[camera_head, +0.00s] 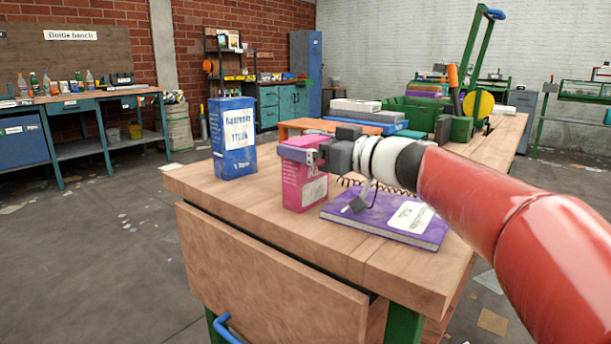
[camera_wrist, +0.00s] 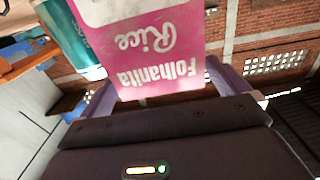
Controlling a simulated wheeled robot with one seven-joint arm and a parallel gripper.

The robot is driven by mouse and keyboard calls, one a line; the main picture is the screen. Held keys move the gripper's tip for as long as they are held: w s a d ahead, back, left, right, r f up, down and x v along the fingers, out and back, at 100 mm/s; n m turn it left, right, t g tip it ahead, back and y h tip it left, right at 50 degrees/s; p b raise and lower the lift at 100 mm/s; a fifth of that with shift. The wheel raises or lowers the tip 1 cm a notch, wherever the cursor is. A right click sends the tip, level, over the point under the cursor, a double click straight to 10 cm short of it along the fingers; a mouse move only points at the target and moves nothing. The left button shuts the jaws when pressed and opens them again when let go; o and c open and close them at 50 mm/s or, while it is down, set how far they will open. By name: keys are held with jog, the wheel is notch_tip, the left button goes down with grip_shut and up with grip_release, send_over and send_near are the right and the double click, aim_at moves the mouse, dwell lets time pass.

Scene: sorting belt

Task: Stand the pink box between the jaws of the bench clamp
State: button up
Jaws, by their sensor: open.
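The pink box (camera_head: 306,188) stands upright on the near part of the wooden bench. My gripper (camera_head: 303,153) reaches in from the right at the box's upper part, with its jaws open around it. In the wrist view, the pink box (camera_wrist: 140,45), lettered "Folhanita Rice", fills the space between the two purplish fingers (camera_wrist: 160,85). I cannot tell whether either finger touches it. Green blocks with an orange handle and a yellow disc, seemingly the bench clamp (camera_head: 453,130), are farther back on the bench. The gap between its jaws is not clear from here.
A blue box (camera_head: 235,138) stands left of the pink box. A purple book (camera_head: 385,217) lies flat on the right, under my arm. An orange-brown low stand (camera_head: 305,126) and stacked flat boxes (camera_head: 357,117) are behind. The bench's front left is bare.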

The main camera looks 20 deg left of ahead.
jog(key=x, duration=0.3)
jog(key=shift+w+a, duration=0.1)
jog(key=c, duration=1.2)
jog(key=shift+c, duration=0.2)
